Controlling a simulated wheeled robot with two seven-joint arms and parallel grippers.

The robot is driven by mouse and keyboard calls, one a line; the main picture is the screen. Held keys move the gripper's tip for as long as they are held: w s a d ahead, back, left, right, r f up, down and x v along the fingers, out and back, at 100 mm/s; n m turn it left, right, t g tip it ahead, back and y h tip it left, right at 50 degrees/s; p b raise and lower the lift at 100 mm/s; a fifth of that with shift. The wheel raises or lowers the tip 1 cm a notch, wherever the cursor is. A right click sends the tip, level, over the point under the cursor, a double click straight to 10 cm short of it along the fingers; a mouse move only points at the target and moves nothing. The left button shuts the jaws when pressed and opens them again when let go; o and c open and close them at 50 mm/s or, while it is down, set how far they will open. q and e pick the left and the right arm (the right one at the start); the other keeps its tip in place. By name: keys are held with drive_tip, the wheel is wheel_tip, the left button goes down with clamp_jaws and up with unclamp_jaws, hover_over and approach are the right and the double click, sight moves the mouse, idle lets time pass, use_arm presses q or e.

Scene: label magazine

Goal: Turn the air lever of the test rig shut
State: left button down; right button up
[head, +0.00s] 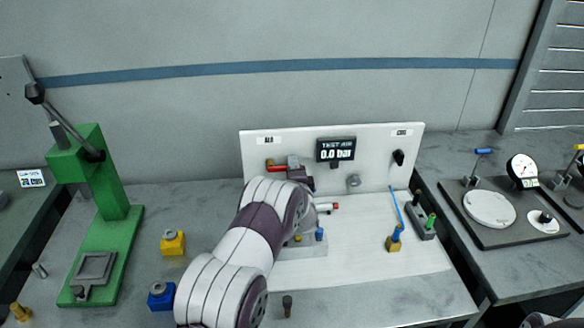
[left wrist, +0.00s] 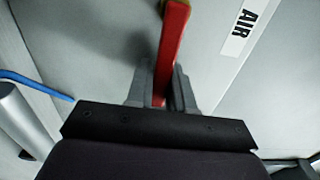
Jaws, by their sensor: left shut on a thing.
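The test rig (head: 375,145) is a white upright panel on a white base. Its display (head: 336,150) reads 0.0 bar. The red air lever (head: 276,168) sits below the AIR label (head: 268,140), pointing left and lying about level. My left gripper (head: 292,170) is at the lever, its arm hiding much of the panel's lower left. In the left wrist view the red lever (left wrist: 170,60) runs between the two grey fingers of my left gripper (left wrist: 160,90), which is shut on it. The AIR label (left wrist: 244,25) shows beside it. My right gripper is out of view.
A black knob (head: 398,157) is on the panel's right. A blue hose (head: 396,210) rises from a brass fitting (head: 393,243) on the base. A green press (head: 95,190) stands left, with a yellow block (head: 172,242) and a blue block (head: 161,295) nearby. A dial gauge (head: 522,168) stands right.

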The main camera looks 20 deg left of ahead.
use_arm(q)
drive_tip(key=shift+s+d+f, duration=0.1)
drive_tip(key=shift+d+f, duration=0.1)
drive_tip(key=shift+f, duration=0.3)
drive_tip(key=c, duration=1.2)
unclamp_jaws()
drive_tip(key=shift+o, duration=0.6)
drive_tip(key=shift+d+r, duration=0.2)
drive_tip(key=shift+r, duration=0.1)
drive_tip(key=b+v, duration=0.1)
drive_tip(key=v, duration=1.1)
drive_tip(key=shift+s+b, duration=0.35)
drive_tip(key=shift+s, duration=0.05)
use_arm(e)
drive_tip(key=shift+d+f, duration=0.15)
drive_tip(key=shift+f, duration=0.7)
use_arm(q)
drive_tip(key=shift+d, duration=0.1)
